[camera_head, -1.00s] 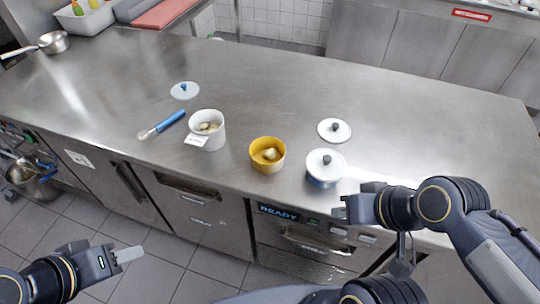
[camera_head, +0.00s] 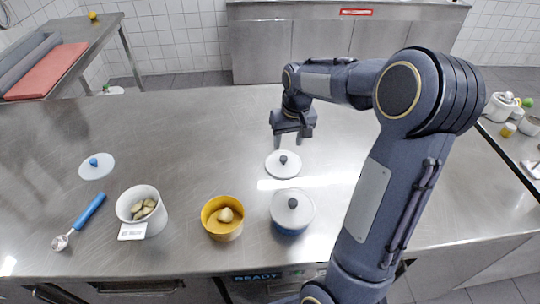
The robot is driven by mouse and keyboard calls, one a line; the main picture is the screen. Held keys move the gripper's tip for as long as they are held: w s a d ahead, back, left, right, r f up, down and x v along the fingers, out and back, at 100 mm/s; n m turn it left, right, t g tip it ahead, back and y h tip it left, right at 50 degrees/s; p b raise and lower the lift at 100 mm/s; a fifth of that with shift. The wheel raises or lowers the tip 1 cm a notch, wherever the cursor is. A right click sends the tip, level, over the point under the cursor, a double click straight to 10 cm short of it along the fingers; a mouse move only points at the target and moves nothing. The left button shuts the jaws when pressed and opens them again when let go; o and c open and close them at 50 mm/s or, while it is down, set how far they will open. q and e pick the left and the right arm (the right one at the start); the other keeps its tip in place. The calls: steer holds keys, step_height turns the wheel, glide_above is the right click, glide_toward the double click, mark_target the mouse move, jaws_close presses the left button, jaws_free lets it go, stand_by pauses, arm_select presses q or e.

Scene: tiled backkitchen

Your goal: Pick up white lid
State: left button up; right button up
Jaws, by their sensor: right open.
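A round white lid (camera_head: 272,165) with a dark knob lies flat on the steel counter. A second white lid (camera_head: 280,202) with a dark knob sits on a blue pot (camera_head: 291,231) in front of it. My right gripper (camera_head: 290,141) is open and empty, pointing down just behind the loose lid, with its fingertips near the lid's far edge. I cannot tell its exact height above the counter. My left gripper is out of view.
A yellow pot (camera_head: 222,233) and a white labelled pot (camera_head: 155,219), both with contents, stand to the left. A pale lid with a blue knob (camera_head: 96,167) and a blue-handled scoop (camera_head: 88,211) lie further left.

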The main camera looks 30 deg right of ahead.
mark_target(284, 157)
steer(key=shift+w+d+f, duration=0.35)
steer(key=shift+w+f, duration=0.1)
steer(key=shift+w, duration=0.15)
steer(key=shift+w+d+f, duration=0.3)
steer(key=shift+w+f, duration=0.15)
steer(key=shift+w, duration=0.1)
steer(key=shift+f, duration=0.35)
steer(key=f, duration=0.2)
steer(key=f+p, duration=0.1)
steer(key=f, duration=0.3)
steer(key=shift+w+a+f+p, duration=0.1)
steer(key=shift+w+a+p, duration=0.15)
steer(key=shift+p, duration=0.1)
steer(key=shift+f, duration=0.3)
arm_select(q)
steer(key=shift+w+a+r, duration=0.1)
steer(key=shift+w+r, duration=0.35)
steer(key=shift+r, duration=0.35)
arm_select(e)
steer(key=shift+c, duration=0.5)
steer(key=c, duration=0.9)
